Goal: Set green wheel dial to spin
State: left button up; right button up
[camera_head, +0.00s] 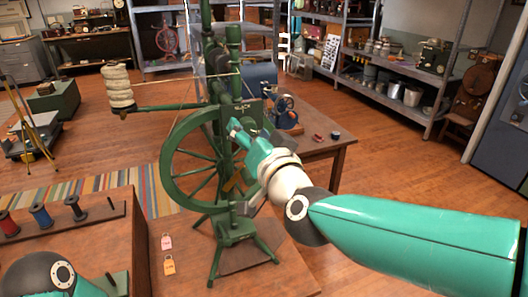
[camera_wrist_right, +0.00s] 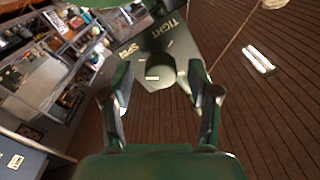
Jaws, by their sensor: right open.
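The green spinning wheel (camera_head: 172,160) stands upright on the wooden table in the head view. In the right wrist view, its dark green dial (camera_wrist_right: 153,72) has a small white mark and sits on a plate (camera_wrist_right: 180,48) lettered "TIGHT" and what looks like "SPIN". Which label the mark points to is unclear. My right gripper (camera_head: 236,130) is at the wheel's upright. In the wrist view the right gripper (camera_wrist_right: 162,97) is open, its fingers apart on either side of the dial's near end; contact is unclear. My left gripper is out of view.
Pink and orange tags (camera_head: 168,264) lie on the table (camera_head: 300,280) left of the wheel's foot. Thread spools (camera_head: 41,214) stand on a rack at left. A blue device (camera_head: 285,112) stands behind on another table. Shelves line the back; open floor lies at right.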

jog(key=v, duration=1)
jog(key=shift+s+d, duration=0.1)
